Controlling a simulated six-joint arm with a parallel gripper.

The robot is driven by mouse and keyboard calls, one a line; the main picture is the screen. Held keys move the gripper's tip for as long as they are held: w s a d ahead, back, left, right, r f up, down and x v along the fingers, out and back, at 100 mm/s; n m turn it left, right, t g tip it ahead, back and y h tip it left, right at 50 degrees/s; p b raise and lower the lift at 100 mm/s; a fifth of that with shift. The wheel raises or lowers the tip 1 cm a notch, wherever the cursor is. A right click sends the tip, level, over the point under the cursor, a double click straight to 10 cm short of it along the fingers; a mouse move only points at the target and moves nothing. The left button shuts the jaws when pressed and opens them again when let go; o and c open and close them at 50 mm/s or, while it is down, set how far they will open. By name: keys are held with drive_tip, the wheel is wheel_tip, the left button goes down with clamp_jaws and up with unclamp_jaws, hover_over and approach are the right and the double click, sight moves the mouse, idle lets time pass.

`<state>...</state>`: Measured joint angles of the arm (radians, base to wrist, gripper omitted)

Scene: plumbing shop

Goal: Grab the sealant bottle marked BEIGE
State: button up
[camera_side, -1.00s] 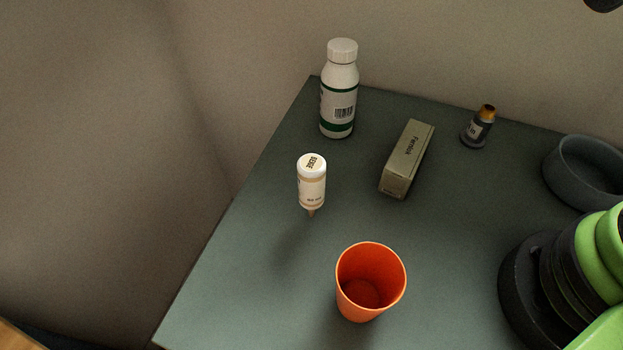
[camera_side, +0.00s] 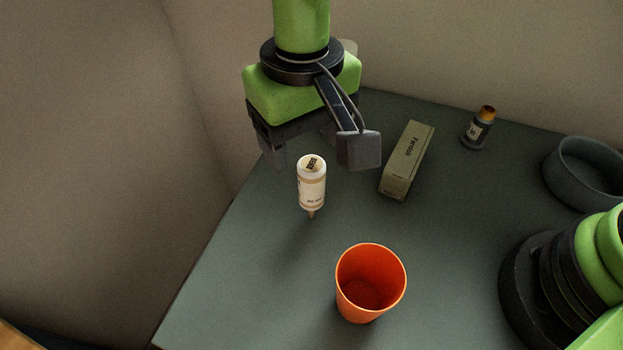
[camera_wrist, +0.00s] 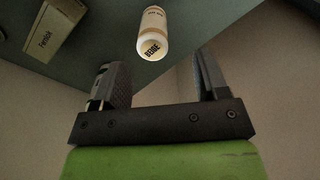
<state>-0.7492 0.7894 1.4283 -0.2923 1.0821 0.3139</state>
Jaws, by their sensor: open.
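The sealant bottle (camera_side: 312,192) is small and cream-white, with its nozzle pointing down at the table and its flat white end up. Dark lettering on that end reads BEIGE in the wrist view (camera_wrist: 152,47). My gripper (camera_side: 316,158) is open and empty, above and behind the bottle in the side view. In the wrist view, the bottle shows beyond the gap between the two fingers (camera_wrist: 160,78), not between the pads.
An orange cup (camera_side: 370,285) stands in front of the bottle. The table (camera_side: 235,275) is clear at front left.

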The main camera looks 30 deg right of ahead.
sight(310, 162)
drive_tip(key=f, duration=0.7)
drive_tip(key=shift+w+d+f, duration=0.15)
drive_tip(key=shift+d+f, duration=0.05)
drive_tip(key=shift+d, duration=0.2)
drive_tip(key=c, duration=1.1)
drive_tip(key=shift+o, duration=0.3)
